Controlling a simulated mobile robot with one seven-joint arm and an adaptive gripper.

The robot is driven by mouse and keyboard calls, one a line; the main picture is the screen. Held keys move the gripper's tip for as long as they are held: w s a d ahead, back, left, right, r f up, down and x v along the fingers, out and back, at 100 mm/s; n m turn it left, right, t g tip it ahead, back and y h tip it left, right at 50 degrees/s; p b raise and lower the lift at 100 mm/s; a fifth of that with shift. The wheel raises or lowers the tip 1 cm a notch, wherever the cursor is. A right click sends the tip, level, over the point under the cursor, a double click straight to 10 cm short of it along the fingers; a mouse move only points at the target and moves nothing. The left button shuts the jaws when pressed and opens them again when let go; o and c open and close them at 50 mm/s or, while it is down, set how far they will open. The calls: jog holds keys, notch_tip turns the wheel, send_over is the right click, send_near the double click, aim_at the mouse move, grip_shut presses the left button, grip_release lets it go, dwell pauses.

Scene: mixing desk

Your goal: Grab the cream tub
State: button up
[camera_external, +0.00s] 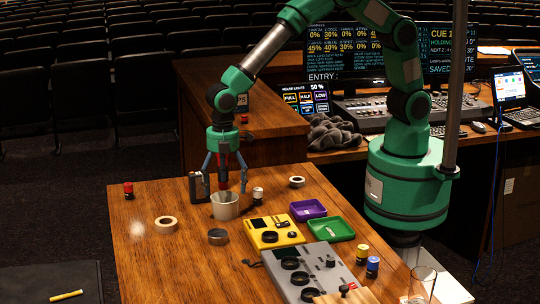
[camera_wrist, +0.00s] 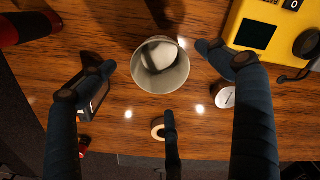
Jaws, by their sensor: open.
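The cream tub (camera_external: 225,208) stands upright on the wooden desk, with its open top facing up. In the wrist view the tub (camera_wrist: 160,75) is near the upper middle, and I look down into its empty-looking inside. My gripper (camera_external: 224,180) points down just above the tub. Its fingers are spread wide and hold nothing. In the wrist view the fingertips lie around the tub, left, right and below it in the picture, with gaps visible between them and its rim. I cannot tell their exact height over the rim.
A dark box (camera_external: 196,188) stands close left of the tub, and a small white, black-topped jar (camera_external: 257,197) close right. A tape roll (camera_external: 166,224) lies left. Purple (camera_external: 307,210) and green trays (camera_external: 331,229) are right.

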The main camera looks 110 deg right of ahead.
aim_at(225, 198)
jog(key=shift+f+b, duration=0.75)
jog(key=shift+f, duration=1.75)
jog(key=c, duration=1.3)
